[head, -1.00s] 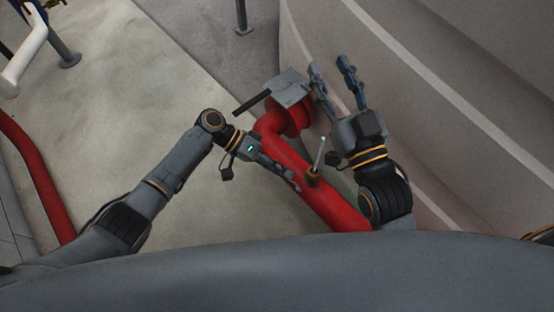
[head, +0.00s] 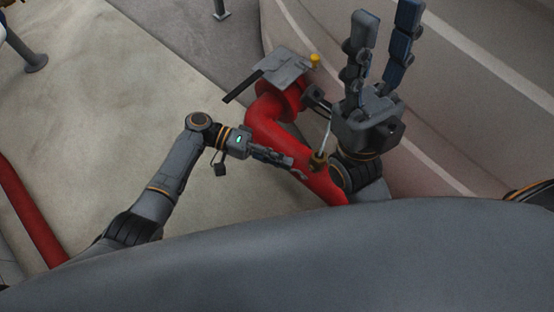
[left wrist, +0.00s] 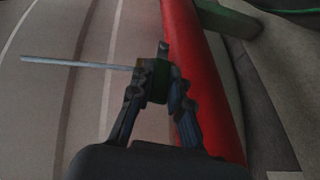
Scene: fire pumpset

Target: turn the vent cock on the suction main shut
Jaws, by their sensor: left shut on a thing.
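The suction main (head: 265,125) is a red pipe in the middle of the head view. The vent cock (head: 318,161) on it has a small brass body and a thin pale lever (head: 327,132). In the left wrist view the lever (left wrist: 75,63) sticks out to the left from the cock. My left gripper (head: 292,162) is at the cock's left side. My right gripper (head: 384,18) is open and empty, raised above and right of the cock.
A grey plate with a dark bar (head: 285,66) sits at the pipe's far end, with a yellow knob (head: 314,61) beside it. A large pale curved wall (head: 470,110) is on the right. Clear floor (head: 120,110) lies left. Another red pipe (head: 30,215) runs at far left.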

